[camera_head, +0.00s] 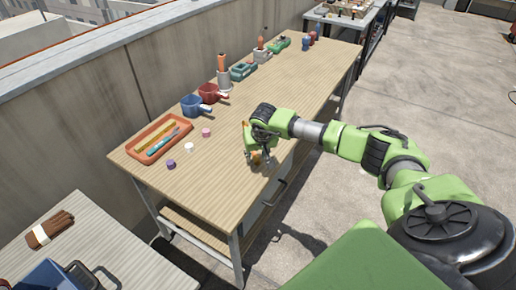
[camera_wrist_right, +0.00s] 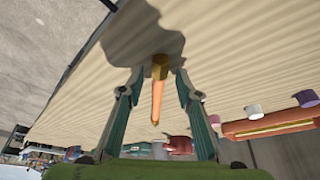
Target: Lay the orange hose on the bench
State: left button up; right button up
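The bench (camera_head: 290,105) is a long wood-topped table along the wall. My right gripper (camera_head: 257,160) is low over its near edge, fingers pointing down. In the right wrist view, its fingers (camera_wrist_right: 160,78) are spread. My left gripper is not in view.
A side table (camera_head: 120,240) is at lower left. The bench's middle is clear.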

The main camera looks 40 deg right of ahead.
jog(key=b+v, duration=0.1)
jog(key=v, duration=1)
jog(key=shift+s+r+b, duration=0.2)
jog(key=shift+r+b, duration=0.05)
jog(key=shift+b, duration=0.15)
jog(key=shift+a, duration=0.15)
